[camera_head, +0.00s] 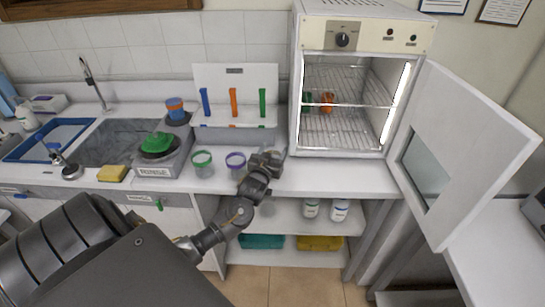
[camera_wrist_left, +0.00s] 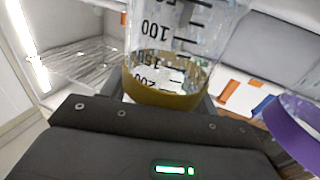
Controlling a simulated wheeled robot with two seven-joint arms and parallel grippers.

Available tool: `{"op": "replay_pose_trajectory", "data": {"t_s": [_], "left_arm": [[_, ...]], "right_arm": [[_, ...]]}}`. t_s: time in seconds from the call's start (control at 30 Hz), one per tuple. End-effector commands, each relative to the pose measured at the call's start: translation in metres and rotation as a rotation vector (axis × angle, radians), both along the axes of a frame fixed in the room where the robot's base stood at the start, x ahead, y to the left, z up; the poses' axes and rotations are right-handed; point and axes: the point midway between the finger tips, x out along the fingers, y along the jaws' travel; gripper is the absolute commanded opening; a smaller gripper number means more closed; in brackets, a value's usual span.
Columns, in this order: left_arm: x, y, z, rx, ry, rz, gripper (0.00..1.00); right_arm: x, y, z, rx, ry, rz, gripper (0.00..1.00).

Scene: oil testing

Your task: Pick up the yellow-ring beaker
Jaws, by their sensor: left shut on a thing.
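The yellow-ring beaker (camera_wrist_left: 165,94) is clear glass with black graduations that read upside down in the left wrist view. Its dark yellow band lies between the fingers of my left gripper, which is shut on it. In the head view my left gripper (camera_head: 268,160) is at the counter, just right of the purple-ring beaker (camera_head: 236,166). The held beaker is hidden there behind the gripper and wrist. The purple ring also shows close at the right of the left wrist view (camera_wrist_left: 290,132). My right gripper is in neither view.
A green-ring beaker (camera_head: 202,164) stands left of the purple one. Left of it is the RINSE station (camera_head: 158,171) and a yellow sponge (camera_head: 112,173). Behind stands a white panel (camera_head: 249,83) with coloured strips. The oven (camera_head: 309,120) is open, its door (camera_head: 455,150) swung out right.

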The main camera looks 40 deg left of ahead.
Motion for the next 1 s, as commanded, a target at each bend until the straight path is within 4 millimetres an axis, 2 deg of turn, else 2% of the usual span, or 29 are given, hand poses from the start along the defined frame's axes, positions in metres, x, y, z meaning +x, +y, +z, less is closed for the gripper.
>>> {"op": "replay_pose_trajectory", "data": {"t_s": [0.17,0.47,0.7,0.8,1.0], "left_arm": [[0.0,0.0,0.021,0.001,-0.007,-0.001,0.24],[-0.047,-0.031,0.089,-0.004,-0.007,-0.003,0.24],[-0.092,-0.06,0.112,-0.007,-0.005,-0.001,0.24],[-0.105,-0.067,0.119,-0.005,-0.003,0.0,0.24],[-0.117,-0.075,0.125,-0.002,-0.001,0.0,0.24]], "right_arm": [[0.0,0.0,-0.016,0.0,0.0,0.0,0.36],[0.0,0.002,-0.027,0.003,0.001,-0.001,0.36],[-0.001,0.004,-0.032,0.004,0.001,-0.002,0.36],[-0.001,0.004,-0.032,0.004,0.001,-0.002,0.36],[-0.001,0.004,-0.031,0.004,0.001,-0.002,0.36]]}}
